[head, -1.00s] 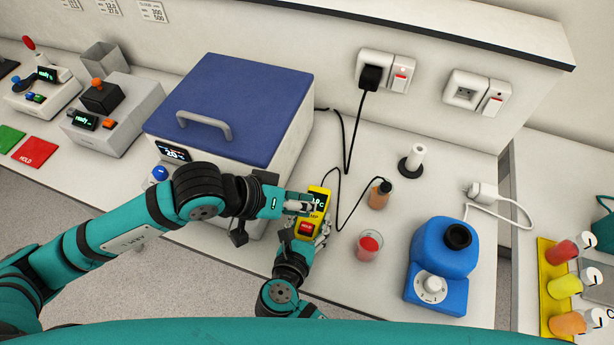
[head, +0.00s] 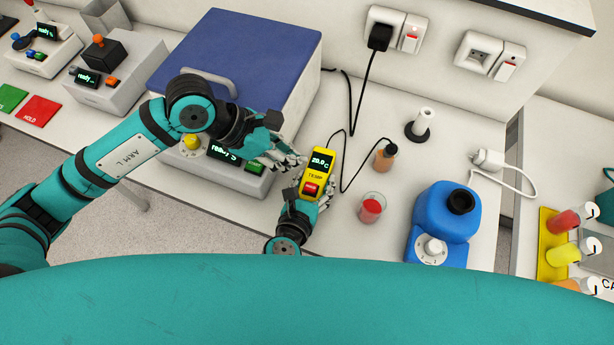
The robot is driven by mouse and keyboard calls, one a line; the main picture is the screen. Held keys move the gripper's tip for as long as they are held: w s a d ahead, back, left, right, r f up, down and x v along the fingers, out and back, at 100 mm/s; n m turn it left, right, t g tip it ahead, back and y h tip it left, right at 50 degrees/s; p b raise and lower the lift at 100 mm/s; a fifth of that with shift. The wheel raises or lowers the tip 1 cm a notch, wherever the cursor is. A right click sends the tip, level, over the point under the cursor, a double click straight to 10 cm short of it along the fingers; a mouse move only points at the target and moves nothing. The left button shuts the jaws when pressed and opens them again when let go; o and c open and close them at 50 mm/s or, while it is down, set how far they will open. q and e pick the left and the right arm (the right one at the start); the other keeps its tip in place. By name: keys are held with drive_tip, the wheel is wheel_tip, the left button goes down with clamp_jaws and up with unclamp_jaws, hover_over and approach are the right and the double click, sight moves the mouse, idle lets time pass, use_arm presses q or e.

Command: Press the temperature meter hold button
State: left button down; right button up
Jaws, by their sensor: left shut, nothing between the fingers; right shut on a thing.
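The yellow temperature meter (head: 318,175) has a dark display reading about 20.0 °C, a TEMP label and a red button (head: 311,188) at its lower end. My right gripper (head: 314,196) is shut on the meter and holds it up, display facing the camera. My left gripper (head: 296,160) is shut and empty, just left of the meter's display. Its fingertips look apart from the red button. A thin black cable (head: 346,188) runs from the meter to a small container of brownish liquid (head: 385,156).
A blue-lidded box (head: 240,60) stands behind my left arm, with a control panel (head: 222,154) at its front. A glass of red juice (head: 372,208) and a blue device (head: 442,220) stand to the right. The counter between has free room.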

drive_tip(key=shift+f, duration=0.1)
use_arm(q)
drive_tip(key=a+r+n+g, duration=0.1)
drive_tip(key=r+n+g, duration=0.1)
drive_tip(key=n, duration=1.3)
drive_tip(key=a+r+n+g, duration=0.1)
drive_tip(key=a+r+n, duration=0.1)
drive_tip(key=n, duration=1.3)
drive_tip(key=shift+a+r+g+h, duration=0.25)
drive_tip(key=shift+r+g+h, duration=0.15)
drive_tip(key=shift+r, duration=0.5)
drive_tip(key=shift+f, duration=0.1)
